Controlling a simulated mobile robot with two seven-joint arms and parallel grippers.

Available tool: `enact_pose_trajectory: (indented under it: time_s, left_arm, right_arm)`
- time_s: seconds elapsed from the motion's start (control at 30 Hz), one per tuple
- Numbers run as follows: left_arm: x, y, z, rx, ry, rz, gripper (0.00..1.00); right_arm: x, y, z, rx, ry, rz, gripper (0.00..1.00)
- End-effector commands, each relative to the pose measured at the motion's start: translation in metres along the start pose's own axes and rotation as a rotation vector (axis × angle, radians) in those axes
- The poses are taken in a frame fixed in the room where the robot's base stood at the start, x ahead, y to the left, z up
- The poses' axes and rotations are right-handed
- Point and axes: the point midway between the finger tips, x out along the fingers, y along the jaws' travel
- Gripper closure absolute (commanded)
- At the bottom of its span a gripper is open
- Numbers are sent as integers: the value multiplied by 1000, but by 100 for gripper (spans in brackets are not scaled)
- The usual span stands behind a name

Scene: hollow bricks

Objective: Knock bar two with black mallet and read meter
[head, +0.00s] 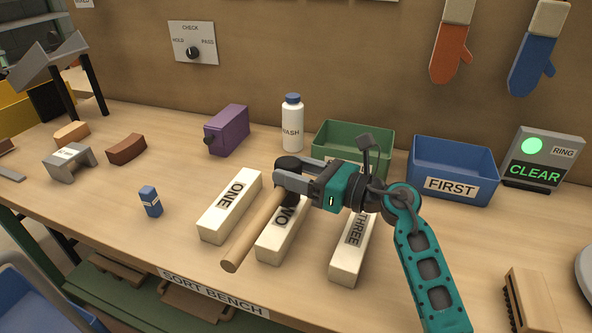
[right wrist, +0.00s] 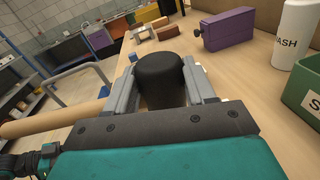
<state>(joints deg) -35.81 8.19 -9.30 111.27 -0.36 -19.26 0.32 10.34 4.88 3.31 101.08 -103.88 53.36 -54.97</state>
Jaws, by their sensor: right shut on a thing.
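The black mallet has a black head (head: 288,165) and a pale wooden handle (head: 248,235). My right gripper (head: 284,176) is shut on the mallet at its head; the right wrist view shows the black head (right wrist: 160,78) between the fingers. The handle slopes down to the left, across the gap between bar one (head: 230,205) and bar two (head: 281,243). Bar two is partly hidden by the mallet and gripper. Whether the mallet touches it I cannot tell. Bar three (head: 347,262) lies to the right. My left gripper is not in view.
A green bin (head: 378,133), a blue bin (head: 478,160) labelled FIRST, a white bottle (head: 292,130) and a purple box (head: 230,128) stand behind the bars. A small blue item (head: 150,201) stands left of bar one. A brush (head: 532,300) lies at the right front.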

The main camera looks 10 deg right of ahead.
Motion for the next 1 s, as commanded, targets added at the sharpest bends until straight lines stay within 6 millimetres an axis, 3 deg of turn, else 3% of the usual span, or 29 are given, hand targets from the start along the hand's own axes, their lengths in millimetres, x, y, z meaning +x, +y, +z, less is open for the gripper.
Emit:
enact_pose_trajectory:
  time_s: [0.13,0.37,0.63,1.0]
  left_arm:
    - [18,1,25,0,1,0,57]
    - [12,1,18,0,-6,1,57]
    - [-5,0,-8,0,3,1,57]
    - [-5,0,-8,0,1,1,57]
  right_arm:
    - [0,-4,-34,1,1,0,89]
    - [0,-3,-23,1,1,0,89]
    - [0,1,8,0,1,0,89]
    - [0,1,11,0,-1,0,89]
